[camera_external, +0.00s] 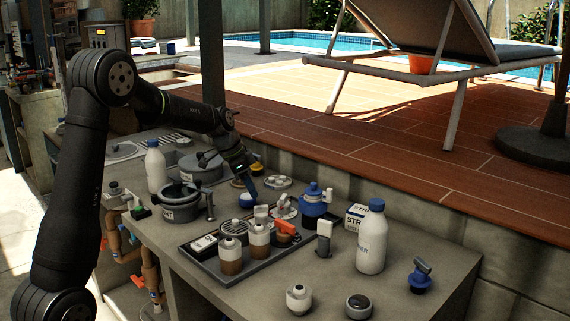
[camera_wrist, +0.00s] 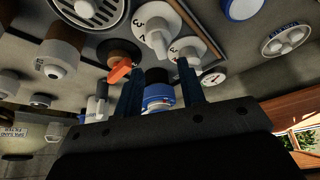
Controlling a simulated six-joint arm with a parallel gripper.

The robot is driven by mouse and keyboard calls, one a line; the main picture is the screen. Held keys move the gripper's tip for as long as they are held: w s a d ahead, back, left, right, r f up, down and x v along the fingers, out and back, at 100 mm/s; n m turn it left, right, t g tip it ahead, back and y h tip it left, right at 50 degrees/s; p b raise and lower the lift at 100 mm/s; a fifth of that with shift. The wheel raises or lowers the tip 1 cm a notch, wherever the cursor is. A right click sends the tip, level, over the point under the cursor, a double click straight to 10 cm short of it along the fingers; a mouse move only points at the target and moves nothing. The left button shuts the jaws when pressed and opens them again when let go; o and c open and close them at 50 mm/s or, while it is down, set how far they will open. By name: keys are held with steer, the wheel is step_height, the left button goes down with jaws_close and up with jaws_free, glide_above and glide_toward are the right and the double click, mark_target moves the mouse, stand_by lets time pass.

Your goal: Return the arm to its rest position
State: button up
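My arm reaches over the grey counter from the left. My gripper (camera_external: 250,186) points down above the counter, close over a small white item with a blue top (camera_external: 246,200); contact cannot be told. In the wrist view my gripper (camera_wrist: 160,78) shows two blue fingers standing apart. A blue and white container (camera_wrist: 158,96) with a dark cap shows in the gap, seemingly beyond the fingers. I see nothing clearly held.

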steer(key=v, duration=1.1)
steer(key=x, duration=1.7)
steer(key=shift+d+f, duration=0.2)
steer(key=shift+f, duration=0.15)
steer(key=shift+w+a+r+m+g, duration=0.1)
steer(key=shift+r+m+g, duration=0.2)
steer(key=shift+m, duration=0.5)
steer(key=m+g, duration=0.1)
steer(key=m, duration=0.2)
steer(key=w+v, duration=0.1)
steer(key=v, duration=1.7)
steer(key=m+y, duration=0.4)
glide_above(260, 206)
steer(key=s+a, duration=0.1)
steer(key=a, duration=0.1)
steer(key=shift+t, duration=0.3)
steer(key=shift+f, duration=2.75)
